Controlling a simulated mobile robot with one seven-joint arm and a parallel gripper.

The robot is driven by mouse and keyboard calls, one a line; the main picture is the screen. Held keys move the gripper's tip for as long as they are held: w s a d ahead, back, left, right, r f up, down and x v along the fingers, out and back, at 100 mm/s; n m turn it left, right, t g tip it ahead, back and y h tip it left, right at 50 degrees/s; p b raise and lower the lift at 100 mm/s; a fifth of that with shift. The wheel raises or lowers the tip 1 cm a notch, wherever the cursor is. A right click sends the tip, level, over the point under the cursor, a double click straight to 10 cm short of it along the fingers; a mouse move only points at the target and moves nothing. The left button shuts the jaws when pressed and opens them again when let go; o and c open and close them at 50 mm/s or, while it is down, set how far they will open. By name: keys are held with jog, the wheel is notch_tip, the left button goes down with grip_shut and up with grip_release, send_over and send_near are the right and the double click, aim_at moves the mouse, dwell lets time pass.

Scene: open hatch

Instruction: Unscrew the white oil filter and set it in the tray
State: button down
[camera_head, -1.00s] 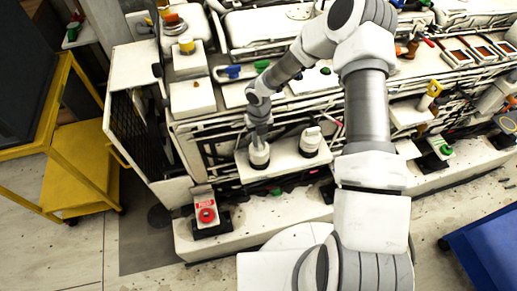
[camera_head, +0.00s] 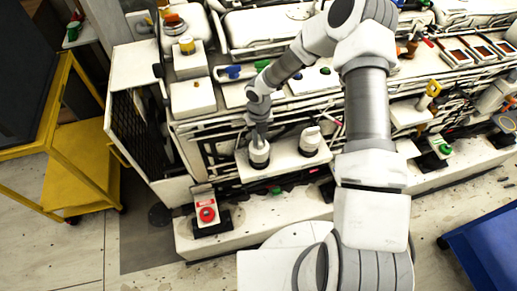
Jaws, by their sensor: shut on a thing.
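The white oil filter (camera_head: 259,158) stands upright on a white ledge in the lower middle of the machine, with a dark band near its top. My gripper (camera_head: 259,141) comes down over it from above and is shut on it. The fingers are small here and partly merge with the filter's top. It appears seated on the ledge, with no visible gap. A blue tray-like container (camera_head: 485,250) is at the lower right, cut off by the frame edge. I cannot tell whether it is the tray, and its inside shows nothing clear.
A second white capped fitting (camera_head: 310,140) stands on the same ledge (camera_head: 285,172), close right of the filter. A red button box (camera_head: 206,213) sits below left. A yellow cart (camera_head: 85,160) stands far left. Pipes crowd behind the ledge.

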jog(key=shift+r, duration=0.35)
jog(key=shift+r+p, duration=0.95)
jog(key=shift+p, duration=0.05)
